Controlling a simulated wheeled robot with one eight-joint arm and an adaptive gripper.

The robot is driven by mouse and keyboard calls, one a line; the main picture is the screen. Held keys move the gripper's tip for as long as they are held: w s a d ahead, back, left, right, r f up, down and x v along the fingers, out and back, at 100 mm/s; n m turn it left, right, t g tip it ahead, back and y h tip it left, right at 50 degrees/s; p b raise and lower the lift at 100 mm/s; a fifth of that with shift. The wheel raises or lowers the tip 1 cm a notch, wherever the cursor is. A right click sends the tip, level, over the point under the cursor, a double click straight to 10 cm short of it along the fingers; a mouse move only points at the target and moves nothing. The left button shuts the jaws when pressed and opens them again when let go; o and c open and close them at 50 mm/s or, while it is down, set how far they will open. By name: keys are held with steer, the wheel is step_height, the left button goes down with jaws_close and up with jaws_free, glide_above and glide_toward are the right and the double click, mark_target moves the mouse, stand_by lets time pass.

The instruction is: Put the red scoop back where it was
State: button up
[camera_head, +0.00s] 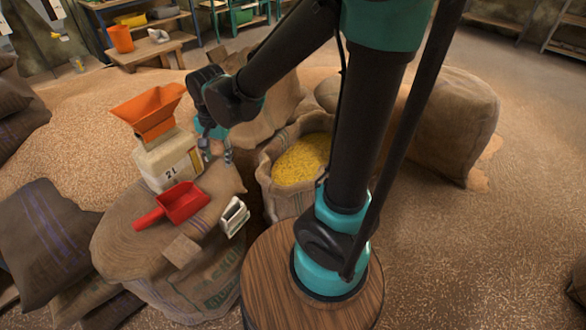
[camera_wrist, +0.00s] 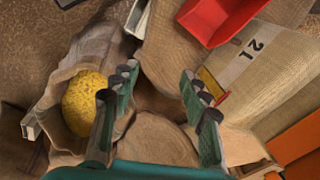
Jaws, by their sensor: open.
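The red scoop (camera_head: 180,203) lies on top of a stuffed burlap sack (camera_head: 120,235), with its handle pointing to the lower left. Part of it also shows at the top of the wrist view (camera_wrist: 222,18), cut off by the edge. My gripper (camera_head: 220,155) is above the sacks, to the upper right of the scoop and apart from it. In the wrist view my gripper (camera_wrist: 160,80) is open, with only sack cloth seen between its fingers.
A pale container marked 2L (camera_head: 165,162) with an orange funnel (camera_head: 148,108) stands behind the scoop. A small pale metal-edged object (camera_head: 234,216) lies right of it. An open sack of yellow grain (camera_head: 300,160) stands further right. A low wooden bench (camera_head: 145,54) is at the back.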

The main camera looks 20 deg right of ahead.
steer(key=s+d+f+n+t, duration=0.1)
steer(key=s+d+f+n, duration=0.1)
steer(key=d, duration=0.8)
steer(key=s+d+f+n+t, duration=0.1)
steer(key=s+d+n, duration=0.3)
steer(key=d, duration=0.7)
steer(key=shift+s+f+n+t+h, duration=0.3)
steer(key=shift+s+f+h, duration=0.15)
steer(key=shift+s, duration=0.45)
